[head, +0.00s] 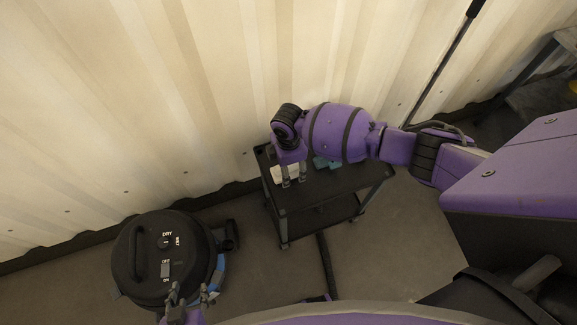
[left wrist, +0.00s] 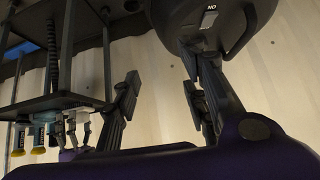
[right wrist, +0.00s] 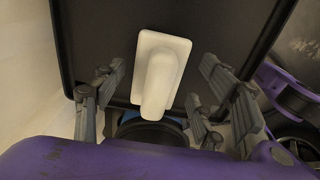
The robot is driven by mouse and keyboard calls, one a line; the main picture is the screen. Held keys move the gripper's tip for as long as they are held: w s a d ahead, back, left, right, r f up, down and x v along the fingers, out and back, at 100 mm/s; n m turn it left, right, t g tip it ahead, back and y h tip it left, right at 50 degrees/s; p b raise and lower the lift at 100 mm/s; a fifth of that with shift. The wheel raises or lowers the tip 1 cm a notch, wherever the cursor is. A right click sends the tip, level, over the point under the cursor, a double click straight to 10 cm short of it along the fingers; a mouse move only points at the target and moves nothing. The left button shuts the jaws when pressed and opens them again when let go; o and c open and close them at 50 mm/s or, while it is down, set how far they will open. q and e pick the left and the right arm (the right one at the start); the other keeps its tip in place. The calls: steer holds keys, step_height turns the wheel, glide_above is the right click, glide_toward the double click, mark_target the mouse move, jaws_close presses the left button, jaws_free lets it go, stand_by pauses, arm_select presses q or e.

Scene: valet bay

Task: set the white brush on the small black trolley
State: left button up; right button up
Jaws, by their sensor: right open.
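The white brush (head: 283,173) lies on the top of the small black trolley (head: 345,180), near its left end. In the right wrist view the brush (right wrist: 160,72) rests on the dark trolley top (right wrist: 95,30), clear of the fingers. My right gripper (head: 294,183) is over that end of the trolley, pointing down. Its fingers (right wrist: 160,98) are spread open and empty, with the brush showing between them. My left gripper (head: 188,296) is in front of the vacuum, away from the trolley. In the left wrist view its fingers (left wrist: 163,92) are apart with nothing between them.
A black wet-dry vacuum (head: 150,250) stands on the floor left of the trolley. Teal items (head: 325,163) stand on the trolley behind my right arm, partly hidden. A corrugated wall (head: 150,100) runs behind. A long dark handle (head: 445,60) leans at the right.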

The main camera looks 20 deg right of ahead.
step_height(320, 180, up, 12)
steer(key=p, duration=0.1)
steer(key=shift+f, duration=0.15)
steer(key=s+a+f+m+t+y, duration=0.2)
steer(key=s+a+f+m, duration=0.2)
steer(key=s+a, duration=0.15)
steer(key=s+a+f+m+t+y, duration=0.1)
steer(key=s+a+f+m+y, duration=0.3)
steer(key=s, duration=0.3)
steer(key=s+d+m+t+h, duration=0.5)
steer(key=s+d+m, duration=0.5)
steer(key=s+d, duration=0.5)
steer(key=shift+s+d+r+h, duration=0.25)
steer(key=shift+r+h, duration=0.2)
steer(key=shift+h, duration=0.05)
